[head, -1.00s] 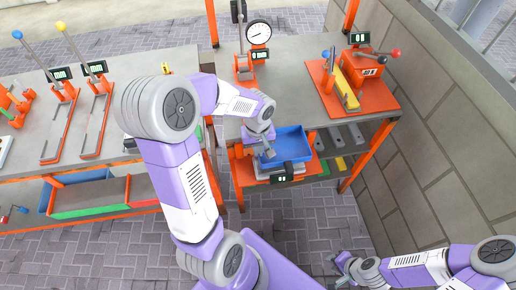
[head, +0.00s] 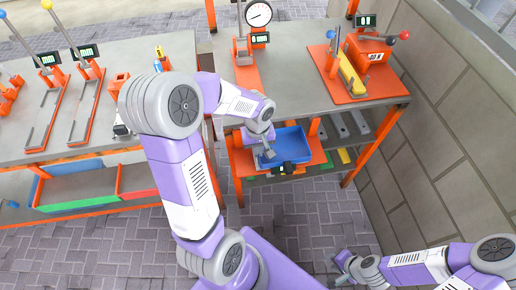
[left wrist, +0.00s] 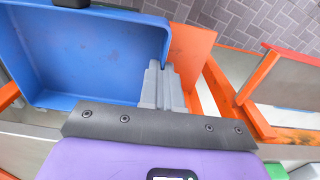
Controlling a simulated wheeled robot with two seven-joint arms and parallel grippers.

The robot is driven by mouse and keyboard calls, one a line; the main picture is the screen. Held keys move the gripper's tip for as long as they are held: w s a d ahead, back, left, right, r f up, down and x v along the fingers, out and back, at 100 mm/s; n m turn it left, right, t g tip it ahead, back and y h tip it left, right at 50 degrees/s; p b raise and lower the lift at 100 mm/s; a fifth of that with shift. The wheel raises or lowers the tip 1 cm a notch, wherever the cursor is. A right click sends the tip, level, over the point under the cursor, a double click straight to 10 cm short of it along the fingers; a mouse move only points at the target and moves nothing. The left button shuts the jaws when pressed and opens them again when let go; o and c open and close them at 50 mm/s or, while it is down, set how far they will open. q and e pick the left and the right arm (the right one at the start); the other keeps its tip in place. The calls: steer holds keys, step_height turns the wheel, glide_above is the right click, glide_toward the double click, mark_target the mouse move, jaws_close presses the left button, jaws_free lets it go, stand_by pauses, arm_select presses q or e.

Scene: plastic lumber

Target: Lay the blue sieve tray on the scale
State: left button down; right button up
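The blue sieve tray (head: 291,142) is at the lower shelf on the orange base of the scale, in the middle of the head view. It covers the scale's plate; I cannot tell whether it rests fully on it. The scale's black display (head: 284,169) stands at the tray's near edge and also shows in the left wrist view (left wrist: 72,3). My left gripper (head: 267,155) is at the tray's left end. In the left wrist view its grey fingers (left wrist: 162,85) are together at the corner of the tray (left wrist: 95,55), on its wall. My right gripper (head: 340,262) is low, away from the tray, its fingers unclear.
A grey bench top (head: 300,92) lies above the shelf, with a dial gauge (head: 258,14) and an orange press (head: 368,50). Grey bars (head: 340,126) lie right of the tray. A stone wall (head: 450,120) bounds the right. The paved floor in front is clear.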

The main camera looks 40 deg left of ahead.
arm_select(q)
steer(key=shift+f+b, duration=0.6)
steer(key=shift+f, duration=0.05)
steer(key=c, duration=1.8)
jaws_free()
steer(key=o, duration=0.5)
step_height(320, 180, up, 8)
steer(key=p, duration=0.3)
steer(key=shift+f, duration=0.2)
